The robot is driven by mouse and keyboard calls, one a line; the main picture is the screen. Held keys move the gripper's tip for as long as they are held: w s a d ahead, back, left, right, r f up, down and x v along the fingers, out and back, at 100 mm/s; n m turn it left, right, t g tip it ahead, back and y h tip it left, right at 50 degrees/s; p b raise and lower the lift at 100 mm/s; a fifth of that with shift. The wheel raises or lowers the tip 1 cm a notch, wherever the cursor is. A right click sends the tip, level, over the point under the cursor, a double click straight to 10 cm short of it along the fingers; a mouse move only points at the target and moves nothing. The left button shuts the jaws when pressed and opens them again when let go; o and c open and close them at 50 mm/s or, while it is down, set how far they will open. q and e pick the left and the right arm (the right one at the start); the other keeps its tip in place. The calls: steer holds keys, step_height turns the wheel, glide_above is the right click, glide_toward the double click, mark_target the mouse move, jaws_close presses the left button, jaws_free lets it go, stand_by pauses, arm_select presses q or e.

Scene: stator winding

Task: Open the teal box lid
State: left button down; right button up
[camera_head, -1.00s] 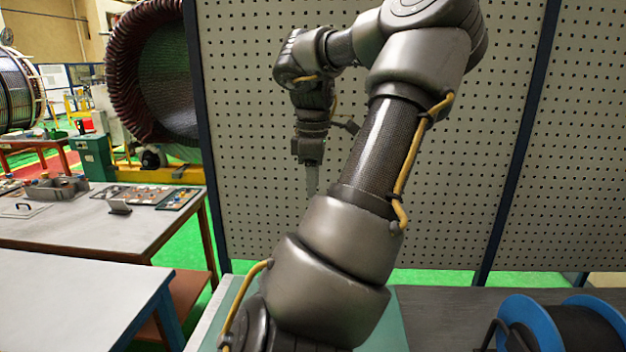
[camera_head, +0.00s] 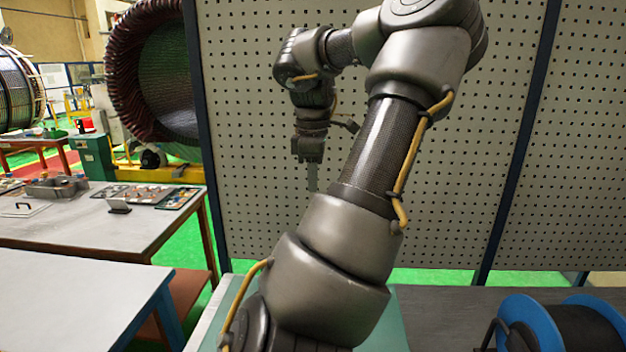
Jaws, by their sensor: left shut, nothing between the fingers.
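A flat teal surface (camera_head: 397,330) shows at the bottom centre, mostly hidden behind my left arm. I cannot tell from this view whether it is the box lid. My left gripper (camera_head: 312,187) hangs fingers down behind the upper part of the arm, in front of the perforated panel. It is shut and empty, and apart from the teal surface. My right gripper is not in view.
A blue-rimmed spool (camera_head: 530,325) stands on the dark worktop (camera_head: 440,315) at the lower right. A perforated panel (camera_head: 450,180) stands behind. At left are a white table (camera_head: 75,300) and a bench (camera_head: 110,230) with trays of parts.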

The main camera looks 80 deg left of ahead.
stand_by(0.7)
arm_select(q)
steer(key=c, duration=1.4)
jaws_free()
steer(key=shift+r, duration=0.1)
step_height(320, 180, up, 11)
steer(key=shift+d+f, duration=0.1)
steer(key=shift+f, duration=0.1)
